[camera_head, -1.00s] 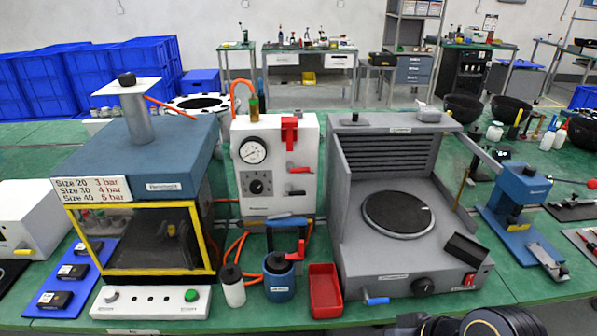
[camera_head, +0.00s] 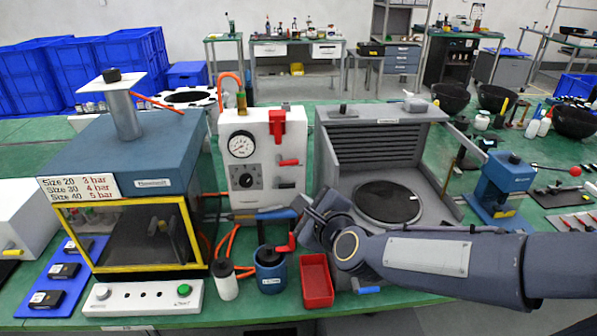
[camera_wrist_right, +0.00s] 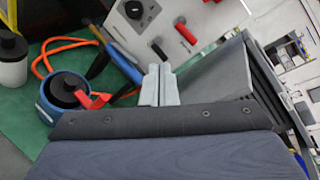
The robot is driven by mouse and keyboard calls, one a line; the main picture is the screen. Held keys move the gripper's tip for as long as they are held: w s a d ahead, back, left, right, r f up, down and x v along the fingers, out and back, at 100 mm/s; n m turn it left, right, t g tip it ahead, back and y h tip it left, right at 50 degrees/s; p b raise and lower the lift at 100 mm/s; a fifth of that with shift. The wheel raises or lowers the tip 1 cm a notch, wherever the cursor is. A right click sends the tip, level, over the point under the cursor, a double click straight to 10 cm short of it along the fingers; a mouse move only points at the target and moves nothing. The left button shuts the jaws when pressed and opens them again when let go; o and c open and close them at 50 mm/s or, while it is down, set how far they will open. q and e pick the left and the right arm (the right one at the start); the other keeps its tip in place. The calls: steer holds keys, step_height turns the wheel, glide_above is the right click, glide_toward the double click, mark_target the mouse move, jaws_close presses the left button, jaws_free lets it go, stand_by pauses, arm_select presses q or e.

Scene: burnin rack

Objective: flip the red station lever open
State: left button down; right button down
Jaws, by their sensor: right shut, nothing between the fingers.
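The white gauge station (camera_head: 262,200) stands at the middle of the bench with a dial and a black knob. A red lever (camera_head: 289,162) sticks out sideways on its front, and it also shows in the right wrist view (camera_wrist_right: 186,34). A larger red part (camera_head: 277,124) sits at the station's top edge. My right gripper (camera_head: 308,204) is just right of and below the station's front. Its pale fingers (camera_wrist_right: 160,82) are together and empty, apart from the red lever. My left gripper is not in view.
A blue pot (camera_head: 270,272) with a red handle, a white bottle (camera_head: 225,280) and a red tray (camera_head: 316,282) stand in front of the station. A grey hot-plate unit (camera_head: 430,187) is to the right, partly behind my arm. A yellow-framed press (camera_head: 128,235) is left.

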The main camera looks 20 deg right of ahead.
steer(key=w+m+h, duration=0.1)
steer(key=m, duration=0.3)
steer(key=w+f+m+t+h, duration=0.1)
steer(key=w+m+h, duration=0.1)
steer(key=m, duration=0.2)
steer(key=w+d+m+h, duration=0.1)
steer(key=w+m+h, duration=0.1)
steer(key=m, duration=0.2)
steer(key=shift+f, duration=0.2)
steer(key=p+x, duration=0.3)
steer(key=x, duration=0.7)
steer(key=shift+d+r, duration=0.15)
steer(key=shift+r, duration=0.05)
